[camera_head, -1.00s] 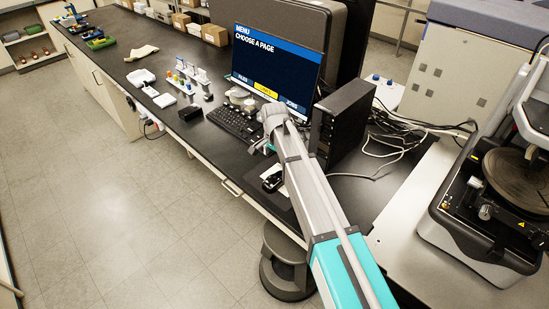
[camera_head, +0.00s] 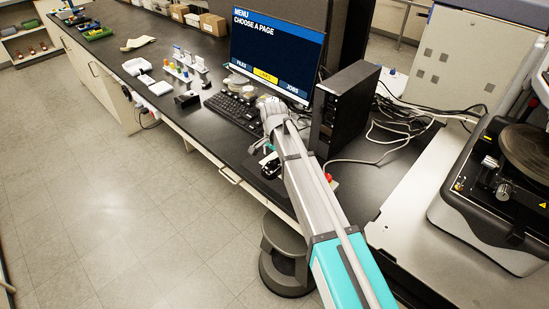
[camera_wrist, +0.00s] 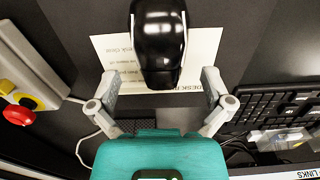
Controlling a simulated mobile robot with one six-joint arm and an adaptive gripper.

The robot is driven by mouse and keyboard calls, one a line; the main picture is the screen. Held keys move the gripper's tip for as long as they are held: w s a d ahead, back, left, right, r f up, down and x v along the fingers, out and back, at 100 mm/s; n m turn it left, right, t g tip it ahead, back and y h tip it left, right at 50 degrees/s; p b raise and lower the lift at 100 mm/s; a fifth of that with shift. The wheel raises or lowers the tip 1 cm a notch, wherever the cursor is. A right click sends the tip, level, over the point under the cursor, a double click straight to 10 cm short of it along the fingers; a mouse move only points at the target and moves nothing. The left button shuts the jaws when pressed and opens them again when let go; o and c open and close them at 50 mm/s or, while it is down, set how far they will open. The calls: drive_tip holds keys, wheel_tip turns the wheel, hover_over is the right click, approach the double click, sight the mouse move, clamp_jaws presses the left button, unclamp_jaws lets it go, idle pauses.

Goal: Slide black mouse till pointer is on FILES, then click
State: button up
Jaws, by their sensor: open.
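The black mouse (camera_wrist: 158,45) lies on a white printed card (camera_wrist: 205,50) in the wrist view. In the head view the mouse (camera_head: 270,168) is partly visible beside my arm, near the bench's front edge. My gripper (camera_wrist: 157,76) is open, its fingers apart at either side of the mouse's near end; I cannot tell whether they touch it. The monitor (camera_head: 275,52) reads MENU, CHOOSE A PAGE. Its bottom row has FILES (camera_head: 240,66) at left, a yellow middle button (camera_head: 265,76) and JOBS (camera_head: 290,88) at right. I cannot make out a separate pointer.
The keyboard (camera_head: 235,110) is left of my arm and at right in the wrist view (camera_wrist: 280,105). A black computer tower (camera_head: 343,108) stands right of the monitor. A yellow box with a red button (camera_wrist: 20,112) is at left in the wrist view. Cables lie behind the tower.

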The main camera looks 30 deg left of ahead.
sight(274, 163)
drive_tip(key=shift+f+b, duration=1.8)
drive_tip(key=shift+f, duration=0.25)
drive_tip(key=c, duration=1.1)
drive_tip(key=shift+w+a, duration=0.85)
drive_tip(key=shift+a, duration=0.2)
drive_tip(key=shift+w+a, duration=0.8)
drive_tip(key=shift+a, duration=0.3)
drive_tip(key=shift+w+a, duration=0.85)
drive_tip(key=shift+a, duration=0.2)
drive_tip(key=o, duration=1.1)
drive_tip(key=shift+r, duration=0.1)
